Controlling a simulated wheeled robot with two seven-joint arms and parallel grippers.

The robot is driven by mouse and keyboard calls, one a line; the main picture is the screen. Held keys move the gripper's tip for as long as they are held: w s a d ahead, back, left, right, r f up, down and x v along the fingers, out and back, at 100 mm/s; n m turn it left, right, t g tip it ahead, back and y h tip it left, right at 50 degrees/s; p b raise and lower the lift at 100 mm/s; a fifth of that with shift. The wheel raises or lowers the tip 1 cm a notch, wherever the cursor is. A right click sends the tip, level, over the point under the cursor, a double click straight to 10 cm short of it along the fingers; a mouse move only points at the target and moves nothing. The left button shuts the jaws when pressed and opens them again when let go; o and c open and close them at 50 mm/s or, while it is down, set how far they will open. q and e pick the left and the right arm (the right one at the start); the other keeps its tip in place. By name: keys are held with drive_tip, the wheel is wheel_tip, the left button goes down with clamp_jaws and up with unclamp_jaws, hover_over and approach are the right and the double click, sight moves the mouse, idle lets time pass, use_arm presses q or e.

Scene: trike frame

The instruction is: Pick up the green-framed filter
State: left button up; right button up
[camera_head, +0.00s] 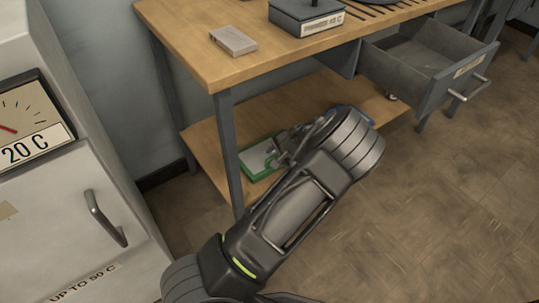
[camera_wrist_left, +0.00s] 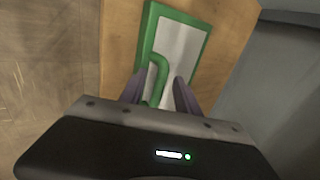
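The green-framed filter (camera_head: 258,160) lies flat on the lower wooden shelf of the workbench, near its left front leg. It has a pale panel and a green frame. The left wrist view shows the filter (camera_wrist_left: 182,45) with a green handle (camera_wrist_left: 158,78) on its near side. My left gripper (camera_head: 280,150) is at the filter's right side in the head view. In the left wrist view its fingers (camera_wrist_left: 160,90) are apart, one on each side of the handle, with gaps visible. The wrist hides part of the filter's near side. My right gripper is not in view.
The bench top (camera_head: 200,55) is above the shelf (camera_head: 205,145), with a bench leg (camera_head: 229,150) close to the filter. An open drawer (camera_head: 425,70) juts out at right. A blue item (camera_head: 366,113) is mostly hidden by my arm. A cabinet (camera_head: 60,210) stands at left.

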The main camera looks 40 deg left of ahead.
use_arm(q)
clamp_jaws()
idle(1.3)
